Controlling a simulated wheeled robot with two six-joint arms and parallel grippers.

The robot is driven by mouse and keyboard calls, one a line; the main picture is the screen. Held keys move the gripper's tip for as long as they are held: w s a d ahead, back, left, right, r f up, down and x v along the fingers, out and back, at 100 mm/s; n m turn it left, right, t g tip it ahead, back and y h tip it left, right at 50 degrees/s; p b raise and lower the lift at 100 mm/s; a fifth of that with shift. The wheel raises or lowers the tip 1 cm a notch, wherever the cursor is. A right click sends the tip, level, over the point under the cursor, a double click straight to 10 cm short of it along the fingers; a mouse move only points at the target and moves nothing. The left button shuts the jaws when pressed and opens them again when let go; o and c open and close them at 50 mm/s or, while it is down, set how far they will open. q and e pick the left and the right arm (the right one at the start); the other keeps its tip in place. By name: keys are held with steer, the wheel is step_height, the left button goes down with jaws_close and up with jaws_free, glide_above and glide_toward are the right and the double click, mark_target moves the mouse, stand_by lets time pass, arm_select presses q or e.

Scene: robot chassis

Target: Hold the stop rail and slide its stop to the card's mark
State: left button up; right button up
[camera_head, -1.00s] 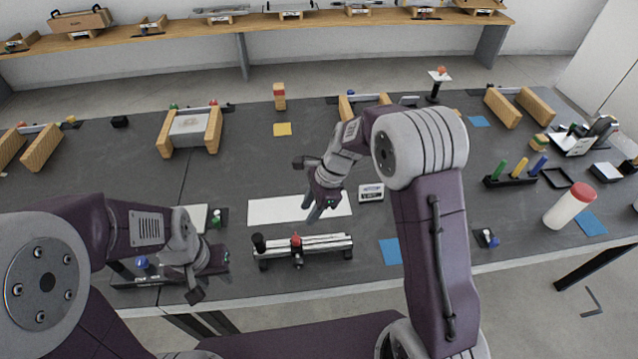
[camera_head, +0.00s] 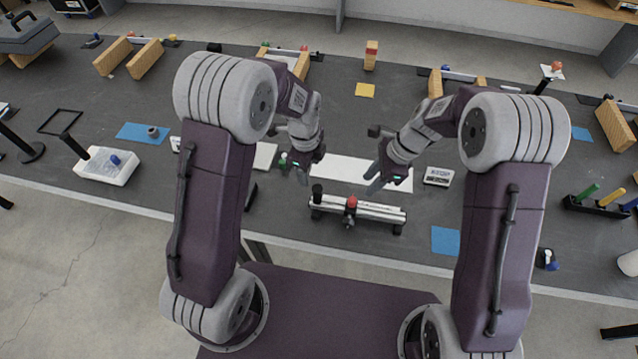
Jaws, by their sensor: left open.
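The stop rail (camera_head: 380,212) is a silver bar with dark feet, lying near the table's front edge, with a black knob (camera_head: 317,191) at its left end. Its stop (camera_head: 351,204), with a red knob, sits left of the rail's middle. The card (camera_head: 437,176) is a small white plate with dark print, behind the rail's right end; its mark is too small to read. My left gripper (camera_head: 303,174) is open and empty, above and behind the rail's left end. My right gripper (camera_head: 371,180) looks open and empty, behind the rail's middle, apart from it.
A white strip (camera_head: 345,171) lies behind the rail under my grippers. A blue square (camera_head: 445,240) lies right of the rail. A white pad (camera_head: 265,156) and a small green-topped item are near my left gripper. Wooden blocks stand farther back.

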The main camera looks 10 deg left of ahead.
arm_select(q)
steer(key=g, duration=0.1)
glide_above(318, 200)
steer(key=w, duration=0.2)
steer(key=shift+m, duration=0.4)
steer(key=f, duration=0.5)
steer(key=shift+s+a+f, duration=0.1)
steer(key=shift+s+f, duration=0.1)
steer(key=shift+s, duration=0.2)
step_height(318, 200, down, 9)
jaws_close()
stand_by(1.1)
